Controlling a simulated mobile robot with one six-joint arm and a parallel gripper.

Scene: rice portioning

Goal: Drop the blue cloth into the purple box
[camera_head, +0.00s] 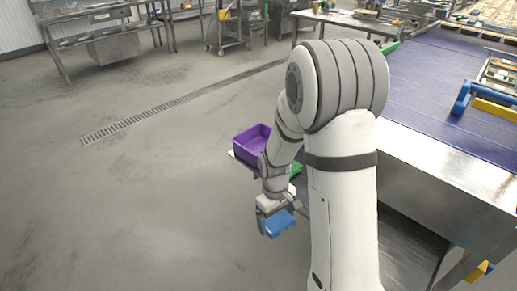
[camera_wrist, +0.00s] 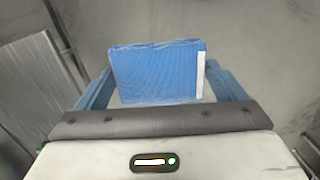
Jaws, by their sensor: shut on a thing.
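A folded blue cloth (camera_wrist: 155,75) with a white strip along its right edge is held between the two blue fingers of my gripper (camera_wrist: 158,92) in the wrist view. The head view shows the cloth (camera_head: 281,224) at my gripper (camera_head: 275,222), low over the grey floor. The open purple box (camera_head: 252,140) stands behind my gripper in the head view, partly hidden by my arm. The cloth is apart from the box, in front of it. The wrist view does not show the box.
The purple conveyor belt (camera_head: 430,75) with its metal side (camera_head: 450,175) runs along the right. Something green (camera_head: 295,170) shows beside my arm near the box. Metal tables (camera_head: 105,35) and a trolley (camera_head: 228,30) stand at the back. The floor (camera_head: 130,210) on the left is clear.

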